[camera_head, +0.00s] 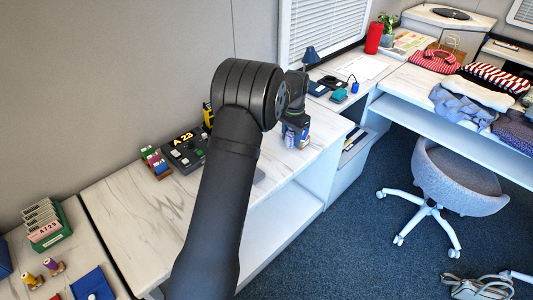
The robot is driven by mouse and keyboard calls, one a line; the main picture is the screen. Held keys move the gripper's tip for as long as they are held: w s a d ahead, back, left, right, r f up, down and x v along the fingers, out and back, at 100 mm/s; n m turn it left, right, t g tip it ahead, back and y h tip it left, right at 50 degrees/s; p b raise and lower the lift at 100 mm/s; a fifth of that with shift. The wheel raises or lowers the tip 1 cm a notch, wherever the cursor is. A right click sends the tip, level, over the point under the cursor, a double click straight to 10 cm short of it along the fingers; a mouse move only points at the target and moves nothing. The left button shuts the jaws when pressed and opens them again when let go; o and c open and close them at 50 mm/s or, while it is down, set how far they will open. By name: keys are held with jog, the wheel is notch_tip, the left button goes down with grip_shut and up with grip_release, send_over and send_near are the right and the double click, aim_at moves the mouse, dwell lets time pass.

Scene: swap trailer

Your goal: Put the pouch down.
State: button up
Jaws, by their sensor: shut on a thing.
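My gripper (296,127) is over the right part of the white marbled counter, past my black arm. It is shut on a small blue and white thing, the pouch (291,139), which shows just below the jaws. The arm and gripper hide part of it, and its full shape is hard to make out. I cannot tell whether it touches the counter (140,215).
A dark device with a lit "A 23" display (184,150) stands left of my arm. A green card holder (47,228) and a flat blue item (93,284) are at lower left. Folded clothes (468,105) lie at right, above a grey chair (455,180).

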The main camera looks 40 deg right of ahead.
jog(key=w+f, duration=0.2)
jog(key=w, duration=0.1)
jog(key=w+f, duration=0.2)
jog(key=w, duration=0.2)
jog(key=w+f, duration=0.3)
jog(key=w, duration=0.1)
jog(key=shift+a, duration=0.4)
jog(key=shift+w+f, duration=0.1)
jog(key=shift+w, duration=0.1)
jog(key=shift+f, duration=1.9)
jog(key=shift+f, duration=0.15)
jog(key=o, duration=1)
jog(key=shift+c, duration=0.2)
notch_tip(320, 180, up, 12)
